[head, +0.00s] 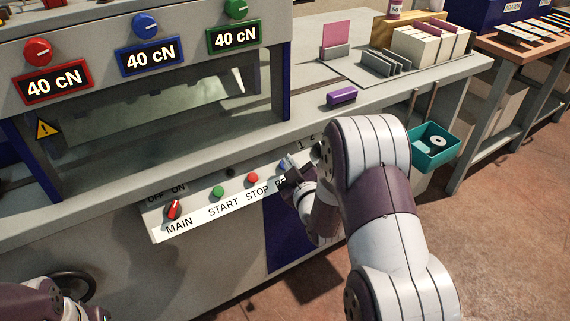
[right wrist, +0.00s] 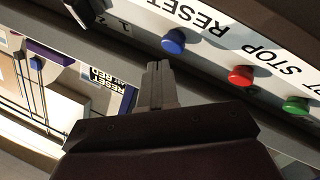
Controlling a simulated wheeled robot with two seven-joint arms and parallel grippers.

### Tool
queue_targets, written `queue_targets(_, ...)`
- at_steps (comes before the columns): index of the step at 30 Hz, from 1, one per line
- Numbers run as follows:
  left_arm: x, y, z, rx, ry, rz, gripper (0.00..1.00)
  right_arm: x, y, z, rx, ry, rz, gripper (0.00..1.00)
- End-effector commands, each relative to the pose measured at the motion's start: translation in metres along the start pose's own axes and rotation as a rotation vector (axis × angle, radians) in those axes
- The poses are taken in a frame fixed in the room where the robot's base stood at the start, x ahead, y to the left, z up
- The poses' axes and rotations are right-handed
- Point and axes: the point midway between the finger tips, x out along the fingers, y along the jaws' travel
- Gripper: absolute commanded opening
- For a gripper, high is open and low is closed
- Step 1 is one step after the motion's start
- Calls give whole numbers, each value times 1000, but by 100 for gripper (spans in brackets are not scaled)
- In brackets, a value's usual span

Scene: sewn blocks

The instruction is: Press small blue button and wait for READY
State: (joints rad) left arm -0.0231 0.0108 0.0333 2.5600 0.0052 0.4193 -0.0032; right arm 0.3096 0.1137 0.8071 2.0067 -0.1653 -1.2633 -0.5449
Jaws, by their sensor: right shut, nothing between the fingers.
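The small blue button (right wrist: 173,41) sits on the white control panel beside the word RESET in the right wrist view. In the head view it is largely hidden by my right gripper (head: 287,174). That gripper is at the right part of the panel. In the right wrist view its fingers (right wrist: 158,72) are shut and empty, pointing toward the panel, with their tips just below the blue button in the picture. I cannot tell the exact gap, but the button shows whole and uncovered there. My left gripper is out of view; only part of its arm shows at lower left.
The panel (head: 200,222) also holds a red STOP button (head: 253,178), a green START button (head: 218,192) and a red MAIN switch (head: 174,209). Three displays above read 40 cN. A purple block (head: 341,96) lies on the bench, and a teal bin (head: 432,148) hangs at right.

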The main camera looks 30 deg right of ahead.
Motion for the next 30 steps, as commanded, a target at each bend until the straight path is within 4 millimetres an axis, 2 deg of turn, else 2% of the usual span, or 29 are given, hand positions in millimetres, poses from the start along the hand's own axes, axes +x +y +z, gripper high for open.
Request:
queue_targets(9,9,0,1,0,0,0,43,6,-5,5,0,0,-1,0)
queue_targets(30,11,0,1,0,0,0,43,9,-6,7,0,0,0,0)
